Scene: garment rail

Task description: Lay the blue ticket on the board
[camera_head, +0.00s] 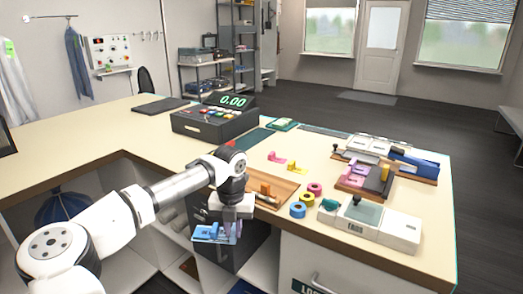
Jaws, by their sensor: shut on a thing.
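A blue ticket (207,233) is between the fingers of my gripper (231,231), which points down and is shut on it. The gripper and ticket appear in front of the desk's near edge, over the drawer unit. A flat wooden board (284,191) lies on the desk just behind and right of the gripper. An orange-brown piece (265,189) stands on it. My gripper and wrist hide the board's left part. The ticket appears apart from the board; its exact height is hard to tell.
Pink (276,157) and yellow (297,167) pieces lie behind the board. Blue (298,210), yellow (308,201) and pink (314,188) rings sit to its right, near a white machine (385,227). A dark cash register (205,121) stands behind. The left desk wing is mostly clear.

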